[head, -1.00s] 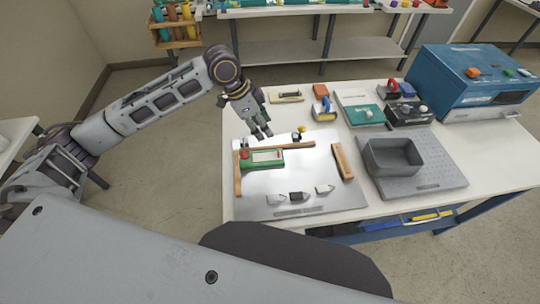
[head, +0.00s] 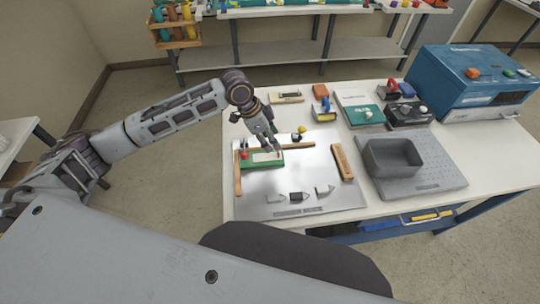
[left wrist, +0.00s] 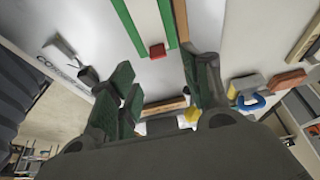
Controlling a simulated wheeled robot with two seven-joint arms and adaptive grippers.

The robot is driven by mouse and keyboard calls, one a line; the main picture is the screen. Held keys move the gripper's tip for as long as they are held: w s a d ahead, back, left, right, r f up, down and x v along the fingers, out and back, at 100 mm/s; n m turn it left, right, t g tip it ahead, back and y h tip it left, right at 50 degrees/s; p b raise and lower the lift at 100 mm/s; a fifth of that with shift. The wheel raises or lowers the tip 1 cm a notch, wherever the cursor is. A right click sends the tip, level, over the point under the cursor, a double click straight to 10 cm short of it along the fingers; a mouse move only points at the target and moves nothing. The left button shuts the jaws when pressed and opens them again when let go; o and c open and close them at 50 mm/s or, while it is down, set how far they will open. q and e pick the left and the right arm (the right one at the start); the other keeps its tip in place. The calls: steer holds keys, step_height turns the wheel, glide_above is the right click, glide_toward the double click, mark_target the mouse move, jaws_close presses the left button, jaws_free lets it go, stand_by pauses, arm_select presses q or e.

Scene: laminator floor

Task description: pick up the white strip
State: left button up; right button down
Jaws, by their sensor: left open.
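The white strip (head: 266,157) lies in a green holder (head: 248,163) with red parts, on the white board at the left of the table. In the left wrist view the strip (left wrist: 145,12) shows as a pale band between the holder's green rails, near the top edge. My left gripper (head: 272,150) hangs above the holder's right part, fingers pointing down, and partly covers it. In the left wrist view the gripper (left wrist: 158,76) is open, with nothing visible between its fingers. I cannot tell its exact height above the strip. My right gripper is not in view.
The white board (head: 300,177) also bears wooden bars (head: 342,162) and small grey pieces (head: 298,197). A small yellow-topped thing (head: 301,130) stands close behind the gripper. A grey bin (head: 392,158) and a blue machine (head: 474,78) stand to the right.

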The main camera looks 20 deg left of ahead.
mark_target(277, 155)
arm_select(q)
steer(key=shift+x, duration=0.95)
steer(key=shift+d+f, duration=0.1)
steer(key=shift+p+x, duration=0.4)
steer(key=shift+x, duration=2.1)
steer(key=shift+s, duration=0.1)
steer(key=c, duration=0.8)
